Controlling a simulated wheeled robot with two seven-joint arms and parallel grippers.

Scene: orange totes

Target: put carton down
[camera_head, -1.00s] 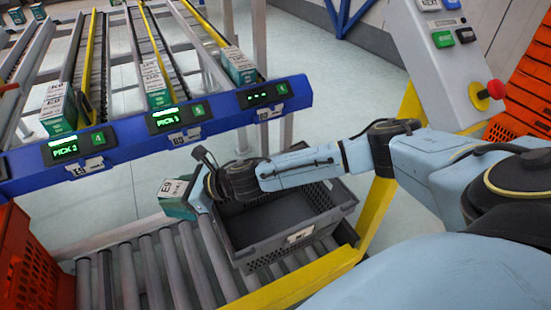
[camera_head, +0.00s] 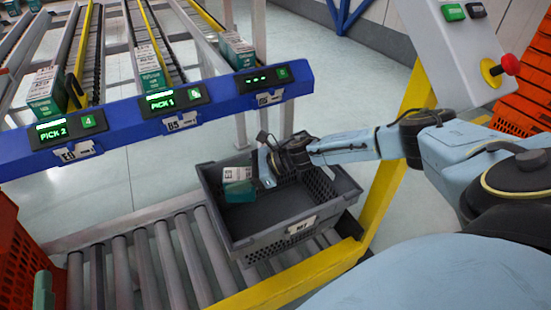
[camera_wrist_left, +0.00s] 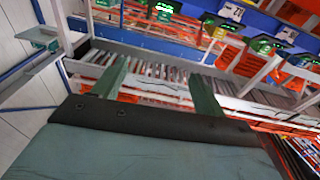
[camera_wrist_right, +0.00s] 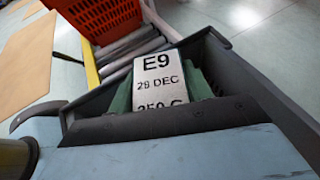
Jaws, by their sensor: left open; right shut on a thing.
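The carton (camera_head: 238,188) is teal with a white label. In the right wrist view the label on the carton (camera_wrist_right: 160,80) reads E9, 29 DEC. My right gripper (camera_head: 252,176) is shut on it, with green fingers on both sides in the right wrist view. The carton appears within the opening of the grey tote (camera_head: 290,232), near its back left corner. Whether it touches the tote floor I cannot tell. The rest of the visible tote floor is bare. My left gripper (camera_wrist_left: 160,88) is open and empty in the left wrist view, away from the carton.
The tote sits on a roller conveyor (camera_head: 150,265) with a yellow rail (camera_head: 295,278). A blue pick-display beam (camera_head: 200,117) crosses behind it, with cartons on sloped lanes. An orange tote (camera_head: 25,255) stands at left. A control box with a red button (camera_head: 510,64) is at right.

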